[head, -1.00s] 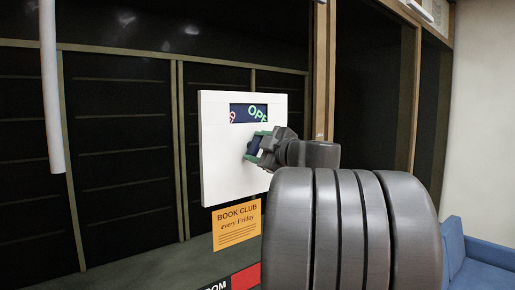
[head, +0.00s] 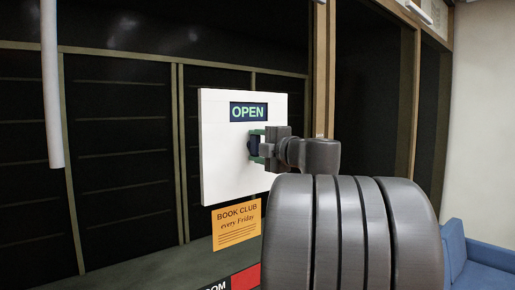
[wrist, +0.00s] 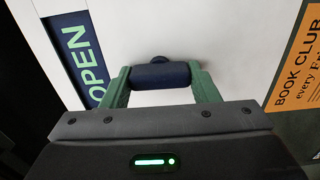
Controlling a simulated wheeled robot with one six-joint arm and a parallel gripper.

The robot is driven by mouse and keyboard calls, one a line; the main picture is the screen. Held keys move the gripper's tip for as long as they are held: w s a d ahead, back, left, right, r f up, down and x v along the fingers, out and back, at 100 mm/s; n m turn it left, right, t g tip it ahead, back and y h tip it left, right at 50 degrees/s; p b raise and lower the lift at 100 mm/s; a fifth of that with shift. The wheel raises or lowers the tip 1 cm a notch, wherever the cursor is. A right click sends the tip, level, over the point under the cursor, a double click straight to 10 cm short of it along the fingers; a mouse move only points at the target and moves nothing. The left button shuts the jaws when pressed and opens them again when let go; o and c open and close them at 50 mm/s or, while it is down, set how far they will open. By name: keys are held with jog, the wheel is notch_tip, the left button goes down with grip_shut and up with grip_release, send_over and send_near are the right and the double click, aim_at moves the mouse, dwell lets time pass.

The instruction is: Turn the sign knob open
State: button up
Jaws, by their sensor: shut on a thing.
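The white sign board (head: 220,165) stands upright in the middle of the head view. Its dark window (head: 249,112) shows the word OPEN in green, level and centred; the window also shows in the wrist view (wrist: 78,50), turned on its side. The dark blue knob (wrist: 160,76) sticks out from the board below the window. My gripper (head: 258,144) is shut on the knob, with a green finger on each side of it. In the head view the fingers hide part of the knob.
An orange BOOK CLUB notice (head: 237,226) hangs below the board, with a red and black sign (head: 245,278) under it. A blue seat (head: 475,258) stands at lower right. Dark panels and wooden posts lie behind the board.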

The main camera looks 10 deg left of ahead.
dwell(0.3)
jog(key=o, duration=1)
jog(key=shift+s, duration=0.1)
jog(key=b+v, duration=0.2)
jog(key=v, duration=1.1)
jog(key=shift+s+d, duration=0.2)
jog(key=shift+d, duration=0.1)
jog(key=shift+w+a, duration=0.1)
jog(key=p+x, duration=0.2)
jog(key=x, duration=1.1)
jog(key=shift+w+a, duration=0.2)
jog(key=shift+a, duration=0.05)
jog(key=shift+d, duration=0.1)
